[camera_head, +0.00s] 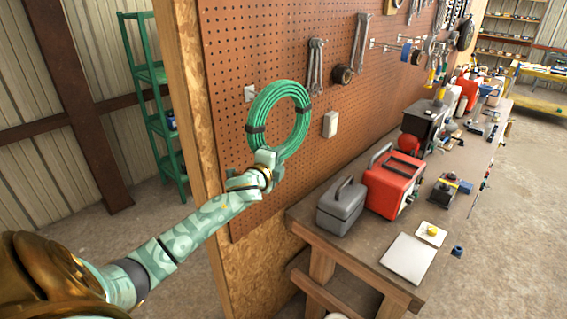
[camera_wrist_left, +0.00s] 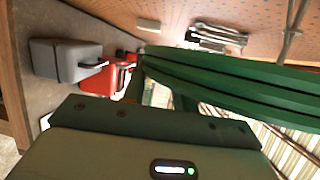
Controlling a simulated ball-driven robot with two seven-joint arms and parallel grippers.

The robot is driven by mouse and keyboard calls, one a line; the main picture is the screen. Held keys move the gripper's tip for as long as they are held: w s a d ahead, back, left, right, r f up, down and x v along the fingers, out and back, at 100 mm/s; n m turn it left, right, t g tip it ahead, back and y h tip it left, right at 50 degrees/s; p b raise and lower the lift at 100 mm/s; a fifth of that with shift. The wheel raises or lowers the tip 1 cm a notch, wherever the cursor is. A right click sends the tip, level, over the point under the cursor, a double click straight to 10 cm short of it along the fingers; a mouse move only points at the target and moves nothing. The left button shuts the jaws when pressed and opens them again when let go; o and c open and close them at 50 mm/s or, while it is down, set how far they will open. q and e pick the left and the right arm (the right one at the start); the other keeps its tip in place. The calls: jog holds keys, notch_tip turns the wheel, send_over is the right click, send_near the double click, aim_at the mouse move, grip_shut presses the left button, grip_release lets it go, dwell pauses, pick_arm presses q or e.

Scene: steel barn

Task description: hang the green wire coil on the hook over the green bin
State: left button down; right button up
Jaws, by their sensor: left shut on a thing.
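The green wire coil (camera_head: 263,99) is a ring with dark ties, upright in front of the pegboard. My left gripper (camera_head: 268,160) is shut on the coil's lower edge. In the left wrist view the coil (camera_wrist_left: 235,88) crosses close in front of the camera. A small pale plate (camera_head: 250,93) on the pegboard shows beside the coil's upper left. A thin grey rod (camera_wrist_left: 292,32) shows beyond the coil in the left wrist view; I cannot tell whether it passes through the ring. I see no green bin. My right gripper is out of view.
The pegboard (camera_head: 225,150) carries wrenches (camera_head: 316,68) and a white box (camera_head: 330,124). Below, the workbench (camera_head: 340,245) holds a grey case (camera_head: 342,207) and a red machine (camera_head: 393,183). A green shelf (camera_head: 148,74) stands behind the wooden post at left.

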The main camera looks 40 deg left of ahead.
pick_arm(q)
jog(key=shift+w+a+f+b, duration=0.1)
jog(key=shift+a+f+b, duration=0.15)
jog(key=shift+a+b, duration=0.7)
jog(key=shift+w+a+f+b, duration=0.1)
jog(key=shift+a+f+b, duration=0.15)
jog(key=shift+a, duration=1.2)
jog(key=c, duration=1)
grip_release()
jog(key=shift+f, duration=0.1)
jog(key=shift+s, duration=0.1)
